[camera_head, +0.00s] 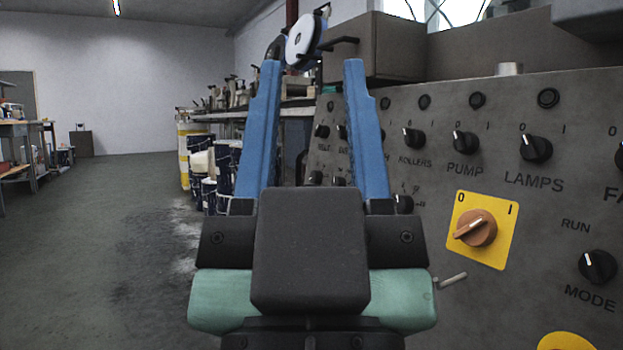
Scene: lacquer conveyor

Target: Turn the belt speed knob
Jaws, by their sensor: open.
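My gripper (312,64) fills the middle of the view, with its two blue fingers upright and wide apart. Nothing is held between them. A grey control panel (545,215) stands at the right with rows of black knobs. Readable labels include ROLLERS, PUMP, LAMPS and MODE. I cannot make out a belt speed label; a small knob (321,131) seen between the fingers has a label too small to read surely. An orange knob (476,229) sits on a yellow plate marked 0 and 1. My right finger covers part of the panel's left side.
A small pale lever (452,280) sticks out below the yellow plate. A brown box (388,47) is on top of the panel. Paint cans (212,180) and a bench (240,114) stand behind my left finger. The floor (90,240) at the left is clear.

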